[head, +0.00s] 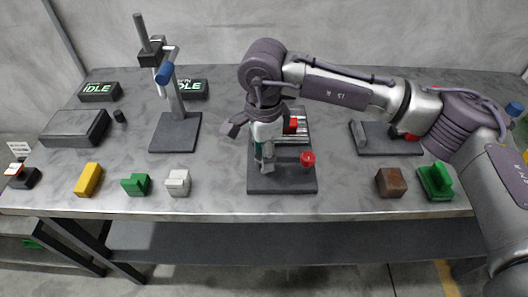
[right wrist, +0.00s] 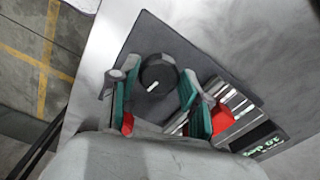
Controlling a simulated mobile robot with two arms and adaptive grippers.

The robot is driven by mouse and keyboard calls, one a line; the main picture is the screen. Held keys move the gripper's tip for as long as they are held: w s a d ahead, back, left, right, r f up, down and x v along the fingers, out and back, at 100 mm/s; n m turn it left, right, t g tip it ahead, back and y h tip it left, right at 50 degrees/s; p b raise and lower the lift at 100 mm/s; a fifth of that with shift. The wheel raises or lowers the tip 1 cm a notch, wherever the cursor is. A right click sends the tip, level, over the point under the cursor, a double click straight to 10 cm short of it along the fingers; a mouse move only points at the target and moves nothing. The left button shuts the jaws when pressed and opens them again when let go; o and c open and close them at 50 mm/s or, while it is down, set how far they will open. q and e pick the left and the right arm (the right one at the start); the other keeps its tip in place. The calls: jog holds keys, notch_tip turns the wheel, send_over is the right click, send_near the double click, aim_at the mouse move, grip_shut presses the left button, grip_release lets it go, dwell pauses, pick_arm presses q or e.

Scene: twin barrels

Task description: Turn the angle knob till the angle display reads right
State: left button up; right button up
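The angle knob (right wrist: 158,73) is a round black dial with a white pointer mark, on a dark base plate in the right wrist view. My right gripper (right wrist: 157,88) is open, with one teal-padded finger on each side of the knob and visible gaps between. The angle display (right wrist: 262,142) shows green tilted text ending in "deg"; its digits are hard to read. In the head view my right gripper (head: 264,160) is over the dark base plate (head: 282,184) and hides the knob. My left gripper is not in view.
A red ball (head: 307,158) and silver ribbed part (head: 293,138) are beside the gripper. A clamp stand (head: 175,130) and two "IDLE" displays are to the left. Yellow (head: 88,180), green (head: 135,185), white (head: 178,183) and brown (head: 391,182) blocks line the table's front.

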jog(key=shift+o, duration=1.2)
notch_tip(320, 180, up, 12)
